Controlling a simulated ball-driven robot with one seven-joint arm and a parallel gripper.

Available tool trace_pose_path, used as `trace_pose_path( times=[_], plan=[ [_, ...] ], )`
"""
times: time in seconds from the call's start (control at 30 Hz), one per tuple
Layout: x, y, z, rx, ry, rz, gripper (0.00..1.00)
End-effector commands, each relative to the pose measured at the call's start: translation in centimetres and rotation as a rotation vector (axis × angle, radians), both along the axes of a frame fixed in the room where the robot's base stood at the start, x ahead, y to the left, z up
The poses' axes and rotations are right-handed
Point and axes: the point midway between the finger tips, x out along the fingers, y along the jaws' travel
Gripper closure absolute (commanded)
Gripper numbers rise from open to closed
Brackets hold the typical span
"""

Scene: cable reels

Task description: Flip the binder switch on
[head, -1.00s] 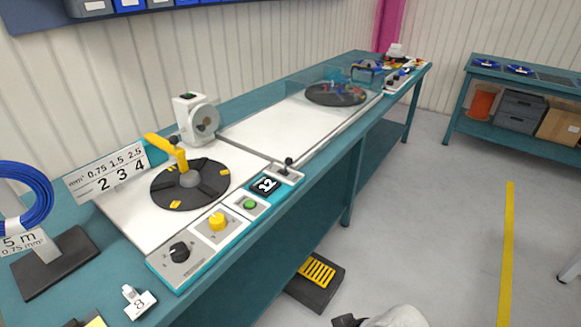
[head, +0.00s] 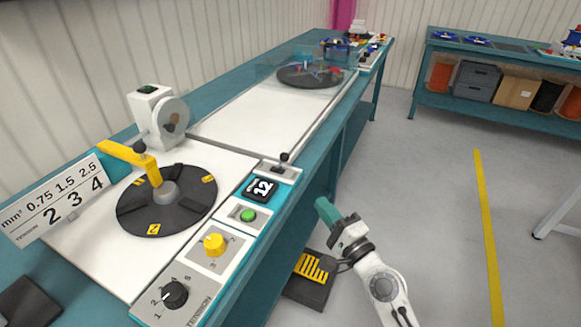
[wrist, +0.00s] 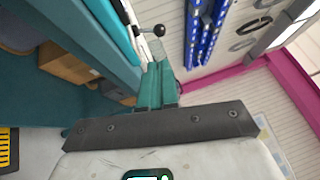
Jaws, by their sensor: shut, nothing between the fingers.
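A white machine with a round disc (head: 172,116) stands at the back of the near bench, with a small dark green switch (head: 148,89) on its top. A small lever with a black ball knob (head: 283,158) stands on the front control strip; it also shows in the wrist view (wrist: 158,30). Neither carries a readable binder label, and I cannot tell the switch's position. My gripper (head: 323,204) has teal fingers closed together with nothing between them. It is in front of the bench, right of the lever and apart from it. The fingers also show in the wrist view (wrist: 157,85).
A black turntable (head: 140,222) with a yellow arm (head: 130,154) lies behind. A pedal (head: 310,270) is on the floor.

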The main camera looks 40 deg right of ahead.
Motion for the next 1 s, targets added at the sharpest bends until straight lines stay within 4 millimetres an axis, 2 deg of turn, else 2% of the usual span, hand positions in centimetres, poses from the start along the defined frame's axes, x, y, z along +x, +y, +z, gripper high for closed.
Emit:
trace_pose_path(
  times=[0.23,0.37,0.47,0.8,1.0],
  plan=[
    [0.1,0.0,0.0,-0.002,0.002,0.002,1.0],
    [0.8,-0.1,0.2,-0.003,0.002,0.002,1.0],
    [2.0,-0.4,0.6,-0.004,0.002,0.002,1.0],
    [8.3,-2.0,1.8,-0.003,0.001,0.003,1.0],
    [11.5,-2.7,2.2,-0.004,0.003,0.002,1.0]
  ],
)
